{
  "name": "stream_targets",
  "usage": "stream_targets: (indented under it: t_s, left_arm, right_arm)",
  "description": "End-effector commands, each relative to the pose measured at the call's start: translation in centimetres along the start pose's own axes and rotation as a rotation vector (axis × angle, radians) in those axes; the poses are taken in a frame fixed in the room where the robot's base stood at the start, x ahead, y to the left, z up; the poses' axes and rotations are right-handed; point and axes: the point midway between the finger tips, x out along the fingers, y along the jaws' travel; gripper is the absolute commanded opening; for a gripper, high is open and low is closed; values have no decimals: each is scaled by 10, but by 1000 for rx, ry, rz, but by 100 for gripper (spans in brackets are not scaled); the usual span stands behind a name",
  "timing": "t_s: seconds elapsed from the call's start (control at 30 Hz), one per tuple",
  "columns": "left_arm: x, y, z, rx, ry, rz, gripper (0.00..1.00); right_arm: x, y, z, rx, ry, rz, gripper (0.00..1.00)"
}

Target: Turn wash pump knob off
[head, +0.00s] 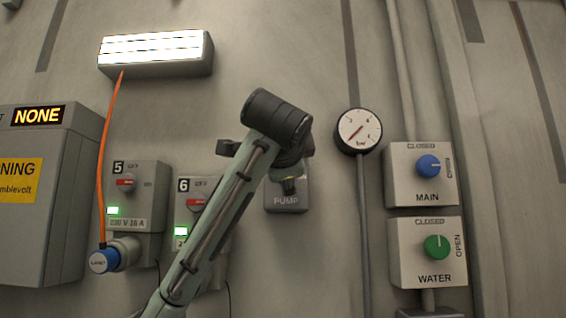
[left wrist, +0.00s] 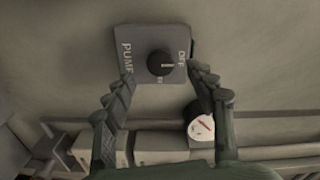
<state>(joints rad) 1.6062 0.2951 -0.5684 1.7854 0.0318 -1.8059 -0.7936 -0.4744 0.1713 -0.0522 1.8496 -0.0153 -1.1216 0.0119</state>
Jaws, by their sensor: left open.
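The pump box (head: 287,203) is a grey wall box in the head view, partly hidden behind my left arm. In the left wrist view its grey plate (left wrist: 135,62), lettered PUMP, bears a round black knob (left wrist: 160,63). The knob's white mark points right, toward a label that looks like OFF. A second label at the plate's lower edge is too small to read surely. My left gripper (left wrist: 160,86) is open, its fingertips on either side of the knob's line and apart from it. My right gripper is not in view.
A round gauge (head: 358,131) sits right of the pump box. Farther right are the MAIN box (head: 422,190) with a blue knob and the WATER box (head: 427,268) with a green knob. Breaker boxes 5 (head: 137,185) and 6 (head: 186,212) are on the left, with an orange cable (head: 101,175).

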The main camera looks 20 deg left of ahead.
Motion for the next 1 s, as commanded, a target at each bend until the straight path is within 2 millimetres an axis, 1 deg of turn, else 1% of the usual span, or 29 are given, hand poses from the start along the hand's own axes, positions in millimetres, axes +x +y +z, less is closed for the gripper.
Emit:
stream_targets:
  t_s: [0.03, 0.1, 0.2, 0.33, 0.5, 1.0]
  left_arm:
    - [-12, -1, 0, 0, 3, -3, 56]
    - [-27, -1, -1, 0, 3, -4, 56]
    - [-44, 0, -1, 0, 3, -2, 56]
    - [-60, 0, 0, 0, 2, -1, 56]
    - [-67, 1, 0, 0, 0, 1, 56]
    - [-67, 1, 0, 0, 0, 1, 56]
  right_arm:
    - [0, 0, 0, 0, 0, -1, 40]
    - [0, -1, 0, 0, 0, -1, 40]
    - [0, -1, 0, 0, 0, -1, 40]
    - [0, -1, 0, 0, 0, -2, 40]
    - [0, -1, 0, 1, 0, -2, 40]
    - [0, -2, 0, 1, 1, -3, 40]
